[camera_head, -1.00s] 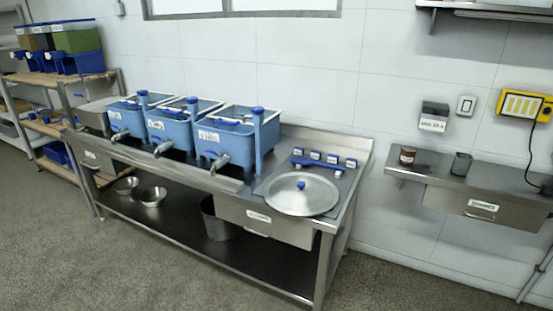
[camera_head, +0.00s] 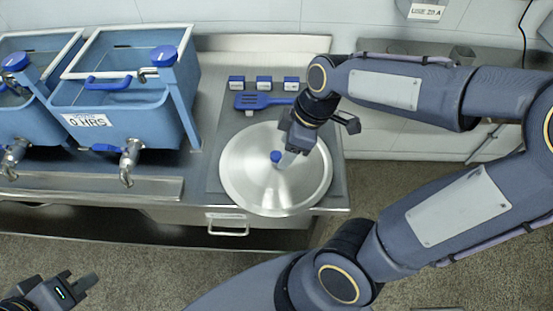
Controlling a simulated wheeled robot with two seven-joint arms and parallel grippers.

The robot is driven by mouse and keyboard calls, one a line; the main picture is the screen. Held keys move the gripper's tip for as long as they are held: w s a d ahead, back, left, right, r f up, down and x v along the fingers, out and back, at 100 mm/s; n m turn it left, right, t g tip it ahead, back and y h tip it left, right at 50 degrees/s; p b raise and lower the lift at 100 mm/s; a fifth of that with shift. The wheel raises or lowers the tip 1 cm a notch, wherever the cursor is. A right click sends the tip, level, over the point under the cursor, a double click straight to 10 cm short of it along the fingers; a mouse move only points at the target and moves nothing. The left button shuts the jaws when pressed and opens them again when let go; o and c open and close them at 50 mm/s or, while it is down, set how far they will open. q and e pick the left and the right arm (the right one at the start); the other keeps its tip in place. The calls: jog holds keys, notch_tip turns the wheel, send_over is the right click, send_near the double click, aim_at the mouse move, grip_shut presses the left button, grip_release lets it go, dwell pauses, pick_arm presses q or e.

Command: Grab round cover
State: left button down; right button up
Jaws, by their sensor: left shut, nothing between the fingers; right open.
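The round cover (camera_head: 250,187) is a shiny metal disc with a small blue knob (camera_head: 275,157) at its centre. It lies flat on the grey counter surface at the right end of the steel bench. My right gripper (camera_head: 286,158) is open and points down over the cover, with a fingertip close beside the knob on its right. I cannot tell whether it touches the knob. My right wrist hides part of the cover's far right side. My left gripper (camera_head: 84,285) is shut and empty at the bottom left, above the floor and away from the cover.
Blue tanks with taps, one of them labelled (camera_head: 120,100), stand on the bench (camera_head: 90,184) left of the cover. A blue slotted tool (camera_head: 262,101) and small blue-labelled blocks (camera_head: 264,83) lie behind the cover. A wall shelf (camera_head: 400,48) is at the right.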

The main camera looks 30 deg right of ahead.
aim_at(276, 154)
jog(key=w+f+n+h, duration=0.1)
jog(key=w+n, duration=0.1)
jog(key=n, duration=0.1)
jog(key=w+d+f+n+g+h, duration=0.1)
jog(key=w+f+n, duration=0.1)
jog(key=n, duration=0.1)
jog(key=w+f+n+g+h, duration=0.1)
jog(key=w+f+n, duration=0.1)
jog(key=w+n, duration=0.1)
jog(key=shift+d+n, duration=0.25)
jog(key=shift+n, duration=0.15)
jog(key=f, duration=0.7)
jog(key=shift+w+f+p, duration=0.2)
jog(key=shift+w+p, duration=0.1)
grip_shut()
